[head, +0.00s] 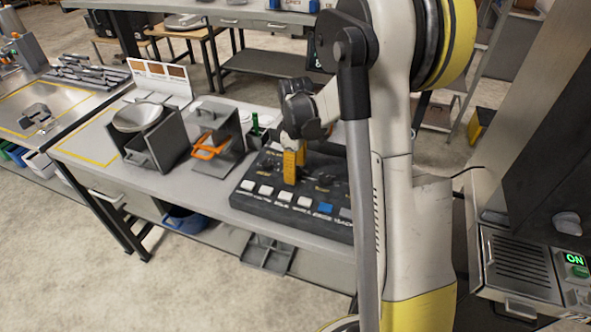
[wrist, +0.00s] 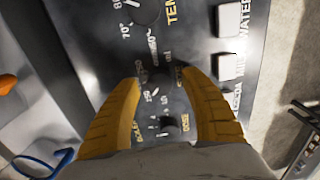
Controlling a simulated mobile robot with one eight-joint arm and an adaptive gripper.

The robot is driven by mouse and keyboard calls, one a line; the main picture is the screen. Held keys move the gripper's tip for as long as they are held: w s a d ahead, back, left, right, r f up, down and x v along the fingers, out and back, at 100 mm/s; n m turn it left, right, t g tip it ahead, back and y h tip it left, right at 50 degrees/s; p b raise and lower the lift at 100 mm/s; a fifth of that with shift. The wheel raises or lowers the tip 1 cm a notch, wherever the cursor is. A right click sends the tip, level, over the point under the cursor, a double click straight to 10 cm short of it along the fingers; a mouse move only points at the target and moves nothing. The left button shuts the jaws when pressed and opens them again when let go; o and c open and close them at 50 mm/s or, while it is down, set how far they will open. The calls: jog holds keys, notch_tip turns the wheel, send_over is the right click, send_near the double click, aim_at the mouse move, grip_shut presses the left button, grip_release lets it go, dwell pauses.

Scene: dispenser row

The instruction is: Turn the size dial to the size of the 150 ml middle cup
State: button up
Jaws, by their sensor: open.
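The black control panel (head: 262,205) lies on the grey bench, with dark dials behind a row of buttons. My gripper (head: 290,180) points down over it; the arm hides part of the panel. In the wrist view my gripper (wrist: 158,82) is open, its yellow fingers spread either side of a dark dial (wrist: 158,76). This seems to be the size dial, though its label and pointer are too small and covered to read. I cannot tell whether the fingers touch it. Another knob (wrist: 168,123), labelled DOSE, sits closer to the palm. The middle cup cannot be made out.
A large temperature dial (wrist: 145,8) and white buttons (wrist: 226,66) lie near the fingers. Left of the panel stand a stand with an orange handle (head: 208,150) and a dark holder with a metal bowl (head: 140,117). A machine with a lit ON sign (head: 574,258) stands right.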

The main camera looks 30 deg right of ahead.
notch_tip(320, 180, up, 12)
dwell(0.4)
dwell(0.3)
